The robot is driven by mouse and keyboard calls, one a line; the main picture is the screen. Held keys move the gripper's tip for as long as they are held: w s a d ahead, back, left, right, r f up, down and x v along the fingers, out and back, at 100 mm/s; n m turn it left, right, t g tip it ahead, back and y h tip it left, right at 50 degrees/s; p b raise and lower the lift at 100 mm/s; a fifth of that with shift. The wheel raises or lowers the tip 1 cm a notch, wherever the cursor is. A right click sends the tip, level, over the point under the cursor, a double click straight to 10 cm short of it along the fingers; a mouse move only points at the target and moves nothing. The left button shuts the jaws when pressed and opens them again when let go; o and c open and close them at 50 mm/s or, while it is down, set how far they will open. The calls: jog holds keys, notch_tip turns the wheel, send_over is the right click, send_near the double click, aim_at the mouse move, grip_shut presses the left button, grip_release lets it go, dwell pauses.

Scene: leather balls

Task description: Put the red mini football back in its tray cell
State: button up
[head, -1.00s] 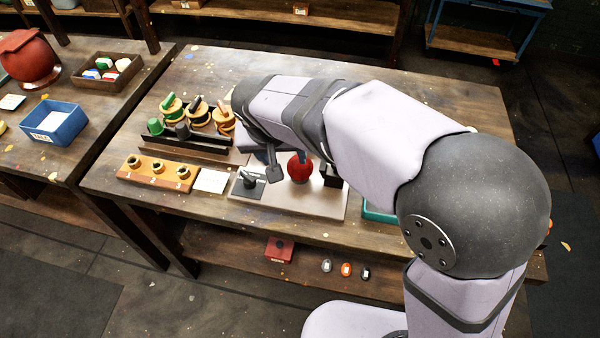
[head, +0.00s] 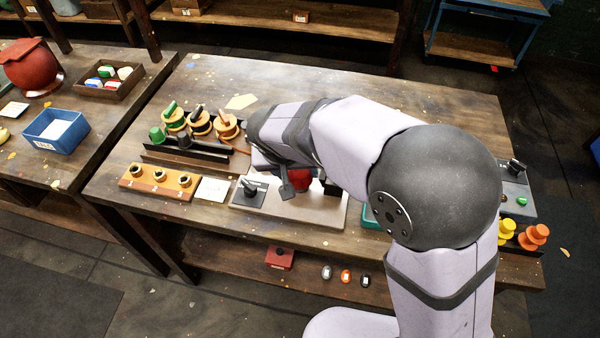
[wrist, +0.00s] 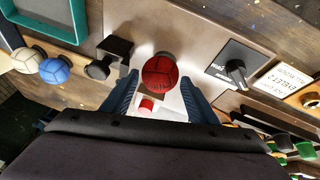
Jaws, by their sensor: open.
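The red mini football (wrist: 160,72) sits on a pale grey board (wrist: 150,20), between my gripper's blue fingers in the wrist view. In the head view my wrist partly hides the football (head: 301,180). My gripper (wrist: 160,80) is open, with a finger on each side of the football and visible gaps between. A teal tray (wrist: 42,32) shows at the upper left of the wrist view; in the head view a corner of this tray (head: 370,216) shows beside my arm. The tray's cells are mostly out of sight.
A black clamp-like fixture (wrist: 108,58) and a black lever switch (wrist: 235,72) stand on either side of the football. A wooden block with several brass sockets (head: 158,179) lies left of the board.

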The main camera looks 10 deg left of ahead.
aim_at(299, 171)
jog(key=shift+x, duration=1.05)
jog(key=c, duration=0.8)
jog(key=shift+c, duration=0.2)
jog(key=shift+r, duration=0.1)
notch_tip(299, 171, up, 10)
jog(key=shift+f+b, duration=0.1)
jog(key=shift+b, duration=0.45)
